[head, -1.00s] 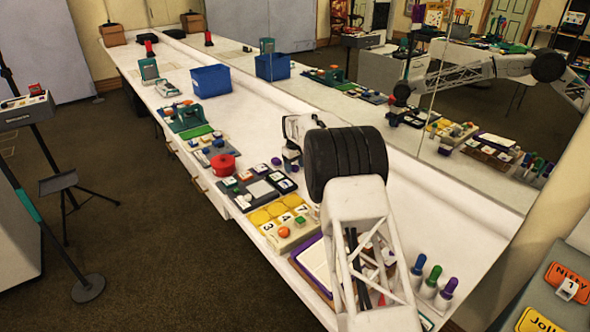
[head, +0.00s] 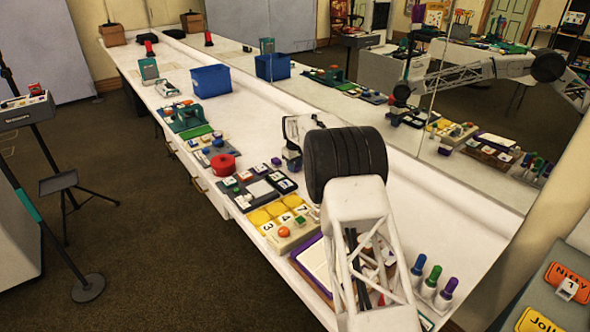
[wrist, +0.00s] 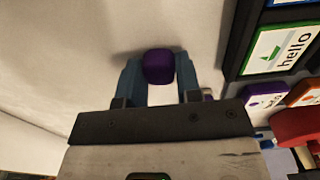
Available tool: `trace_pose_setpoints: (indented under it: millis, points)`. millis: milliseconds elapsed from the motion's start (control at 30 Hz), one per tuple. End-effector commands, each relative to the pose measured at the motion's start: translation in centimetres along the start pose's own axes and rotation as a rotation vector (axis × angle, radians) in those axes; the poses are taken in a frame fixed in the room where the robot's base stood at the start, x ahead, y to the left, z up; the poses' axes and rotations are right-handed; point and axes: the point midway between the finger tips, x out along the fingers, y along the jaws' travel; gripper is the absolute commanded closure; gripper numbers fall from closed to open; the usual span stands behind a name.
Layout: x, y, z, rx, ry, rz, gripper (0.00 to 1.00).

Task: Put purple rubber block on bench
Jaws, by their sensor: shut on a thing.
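The purple rubber block (wrist: 158,66) sits between the two blue fingers of my gripper (wrist: 159,80) in the wrist view. The fingers are shut on its sides. A pale surface with a soft shadow lies behind the block; I cannot tell whether the block touches it. In the head view my gripper (head: 292,158) points down over the white bench (head: 345,105), right of the button boards.
A black-framed board with a green "hello" card (wrist: 283,48) is right of the gripper in the wrist view. A red round thing (head: 223,169), a yellow tile board (head: 281,221) and a blue bin (head: 211,80) stand on the bench. A mirror (head: 480,110) runs along its back.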

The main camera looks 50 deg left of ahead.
Motion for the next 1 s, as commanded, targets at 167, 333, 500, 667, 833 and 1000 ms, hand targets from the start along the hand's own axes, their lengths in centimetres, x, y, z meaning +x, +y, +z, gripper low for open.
trace_pose_setpoints:
  millis: [167, 333, 500, 667, 833, 1000]
  points:
    - [0.0, 0.0, 0.0, 0.000, 0.000, 0.000, 0.94]
    - [-0.1, 0.0, 0.0, 0.000, 0.000, 0.000, 0.94]
    - [-0.7, 0.0, 0.0, 0.000, 0.001, 0.001, 0.94]
    - [-1.6, 0.0, 0.0, 0.000, 0.001, 0.001, 0.94]
    - [-3.1, 0.0, 0.0, 0.000, 0.001, 0.001, 0.94]
    - [-3.6, -0.2, 0.5, 0.000, -0.001, 0.000, 0.94]
